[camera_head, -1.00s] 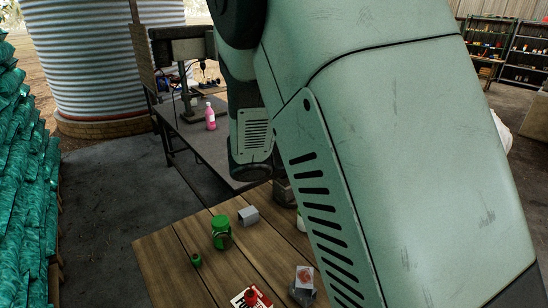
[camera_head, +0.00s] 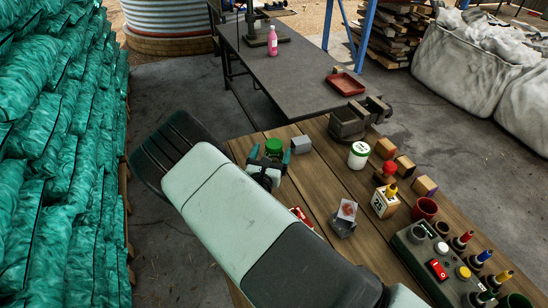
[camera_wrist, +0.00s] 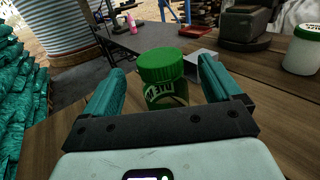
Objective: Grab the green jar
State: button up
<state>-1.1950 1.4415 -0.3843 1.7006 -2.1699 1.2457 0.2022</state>
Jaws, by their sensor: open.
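The green jar (camera_wrist: 163,75) stands upright on the wooden table, with a ridged green lid and a label with light lettering. It also shows in the head view (camera_head: 274,147), partly hidden by my gripper. My gripper (camera_wrist: 160,88) is open, with one teal finger on each side of the jar. I cannot tell whether either finger touches it. In the head view my gripper (camera_head: 270,160) reaches the jar from the front, and my arm covers the table's near left part.
A grey block (camera_head: 300,145) stands just right of the jar. A white jar with a green lid (camera_head: 359,154), a vice (camera_head: 350,122) and wooden blocks (camera_head: 386,148) stand farther right. A control box (camera_head: 432,262) is at the near right. Teal sacks (camera_head: 60,150) are stacked at left.

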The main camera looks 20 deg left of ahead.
notch_tip(320, 180, down, 3)
jog(key=shift+r, duration=0.1)
jog(key=w, duration=0.5)
jog(key=shift+a, duration=0.3)
jog(key=c, duration=1.1)
jog(key=shift+o, duration=0.2)
